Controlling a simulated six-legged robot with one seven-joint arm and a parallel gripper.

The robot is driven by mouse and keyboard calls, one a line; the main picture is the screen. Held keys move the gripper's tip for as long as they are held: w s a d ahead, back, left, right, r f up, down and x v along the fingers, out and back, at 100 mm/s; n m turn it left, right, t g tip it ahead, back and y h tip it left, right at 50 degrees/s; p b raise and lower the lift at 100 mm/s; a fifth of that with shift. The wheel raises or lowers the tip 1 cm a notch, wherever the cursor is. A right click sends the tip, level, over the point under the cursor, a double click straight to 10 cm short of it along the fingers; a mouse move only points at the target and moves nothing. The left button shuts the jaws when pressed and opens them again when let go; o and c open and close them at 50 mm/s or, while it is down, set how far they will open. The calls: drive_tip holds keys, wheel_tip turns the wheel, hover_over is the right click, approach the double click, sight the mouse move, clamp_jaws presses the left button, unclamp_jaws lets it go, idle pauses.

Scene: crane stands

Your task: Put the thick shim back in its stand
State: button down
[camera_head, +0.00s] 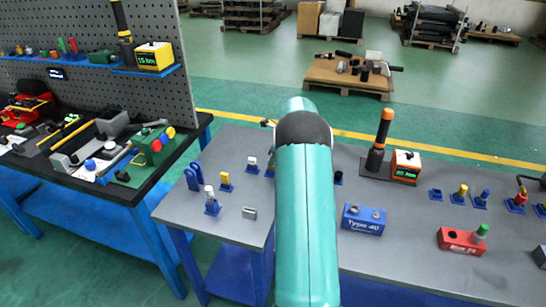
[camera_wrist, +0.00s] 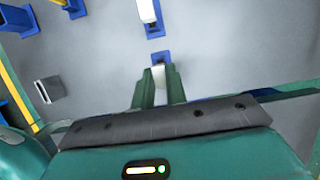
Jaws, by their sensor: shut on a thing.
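In the wrist view, my gripper (camera_wrist: 158,80) is shut on a small pale piece, which appears to be the thick shim (camera_wrist: 158,71). Only a sliver of it shows between the fingers. A small blue stand (camera_wrist: 160,56) lies right at the fingertips, in line with the piece. I cannot tell whether the piece is inside the stand or above it. In the head view my own arm hides the gripper, the held piece and that stand.
Another blue stand with a white piece (camera_wrist: 149,14) is just beyond. A loose grey block (camera_wrist: 47,90) lies to the left, also in the head view (camera_head: 249,213). A blue Type 40 block (camera_head: 363,220) and an orange-topped tool (camera_head: 380,140) stand right of my arm.

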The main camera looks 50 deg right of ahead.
drive_tip(key=shift+f, duration=0.35)
drive_tip(key=c, duration=1.3)
unclamp_jaws()
drive_tip(key=shift+f, duration=0.1)
drive_tip(key=shift+c, duration=0.2)
drive_tip(key=shift+v, duration=2.5)
drive_tip(key=v, duration=1.4)
drive_tip(key=shift+s, duration=0.1)
